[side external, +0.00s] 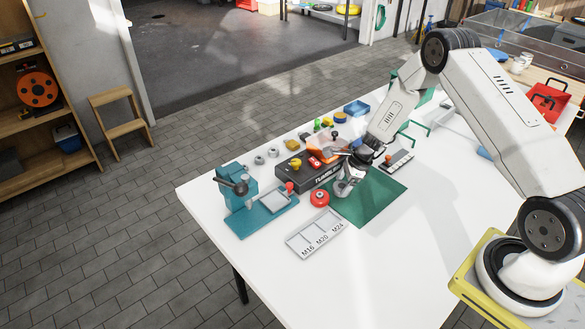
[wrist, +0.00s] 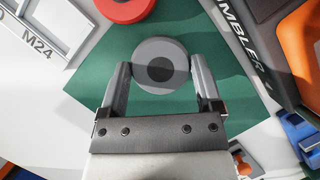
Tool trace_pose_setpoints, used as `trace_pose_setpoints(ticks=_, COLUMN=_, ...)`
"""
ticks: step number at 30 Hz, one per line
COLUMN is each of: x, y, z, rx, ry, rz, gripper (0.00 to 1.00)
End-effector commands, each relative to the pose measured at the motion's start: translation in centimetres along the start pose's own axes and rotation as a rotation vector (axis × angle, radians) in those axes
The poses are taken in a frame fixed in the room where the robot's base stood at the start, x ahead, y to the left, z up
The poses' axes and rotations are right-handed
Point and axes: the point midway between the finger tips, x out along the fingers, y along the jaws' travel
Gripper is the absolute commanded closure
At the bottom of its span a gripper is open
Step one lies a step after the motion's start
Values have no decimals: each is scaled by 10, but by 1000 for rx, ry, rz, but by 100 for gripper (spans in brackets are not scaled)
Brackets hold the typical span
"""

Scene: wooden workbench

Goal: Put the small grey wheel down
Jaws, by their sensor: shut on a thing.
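The small grey wheel (wrist: 160,50), a round disc with a dark centre, sits between the two fingers of my gripper (wrist: 160,72) in the wrist view. The fingers touch it on its left and right sides, so my gripper is shut on it. Behind the wheel is the green mat (wrist: 95,75). In the side external view my gripper (side external: 343,187) is low over the left part of the green mat (side external: 375,200). The wheel is too small there to make out clearly, and I cannot tell whether it touches the mat.
A red round part (side external: 320,198) lies at the mat's left edge. A grey tray marked M16, M20, M24 (side external: 315,236) lies in front. A dark box (side external: 300,172) with orange and yellow parts stands behind. A teal press (side external: 238,190) stands left. The front table is clear.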

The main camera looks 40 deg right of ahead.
Motion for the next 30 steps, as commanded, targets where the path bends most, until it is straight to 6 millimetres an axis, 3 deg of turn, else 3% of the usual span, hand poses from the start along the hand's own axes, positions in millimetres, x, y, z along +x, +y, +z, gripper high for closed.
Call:
trace_pose_setpoints(ticks=17, x=10, y=0, z=-4, rx=0, ry=0, rz=-1, gripper=89)
trace_pose_setpoints(ticks=18, x=10, y=0, z=-4, rx=0, ry=0, rz=-1, gripper=4)
trace_pose_setpoints(ticks=19, x=10, y=0, z=-4, rx=0, ry=0, rz=-1, gripper=0)
trace_pose_setpoints(ticks=30, x=8, y=0, z=-3, rx=0, ry=0, rz=-1, gripper=0)
